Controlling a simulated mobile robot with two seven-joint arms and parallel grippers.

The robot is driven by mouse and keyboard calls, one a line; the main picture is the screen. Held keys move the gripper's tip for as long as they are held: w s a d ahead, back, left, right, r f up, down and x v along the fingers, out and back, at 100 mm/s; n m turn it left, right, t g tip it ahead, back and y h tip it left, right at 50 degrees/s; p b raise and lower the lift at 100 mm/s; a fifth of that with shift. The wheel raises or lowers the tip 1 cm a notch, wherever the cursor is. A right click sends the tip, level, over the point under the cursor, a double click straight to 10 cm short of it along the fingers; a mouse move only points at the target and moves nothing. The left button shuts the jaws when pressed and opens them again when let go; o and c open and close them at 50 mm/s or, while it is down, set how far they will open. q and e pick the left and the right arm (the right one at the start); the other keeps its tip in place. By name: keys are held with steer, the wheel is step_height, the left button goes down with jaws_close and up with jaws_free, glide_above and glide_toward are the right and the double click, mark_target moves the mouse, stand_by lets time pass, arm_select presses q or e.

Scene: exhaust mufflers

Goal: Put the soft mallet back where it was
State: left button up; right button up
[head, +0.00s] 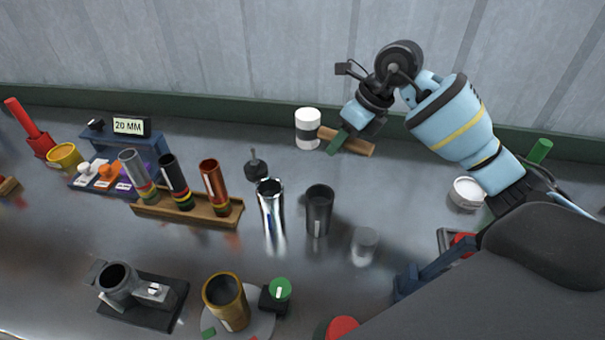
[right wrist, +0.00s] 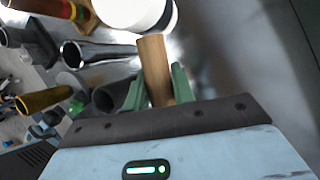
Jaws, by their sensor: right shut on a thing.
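In the right wrist view the handle (right wrist: 154,62) runs up between the fingers to the white head (right wrist: 130,12). I cannot tell whether the mallet touches the bench. My left gripper is not in view.
A wooden rack (head: 150,208) holds several coloured tubes. A white tub (head: 466,192) is at the right.

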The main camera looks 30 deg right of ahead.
mark_target(335, 187)
steer(key=shift+f, duration=4.9)
steer(key=o, duration=1)
steer(key=shift+f, duration=0.1)
steer(key=v, duration=1.2)
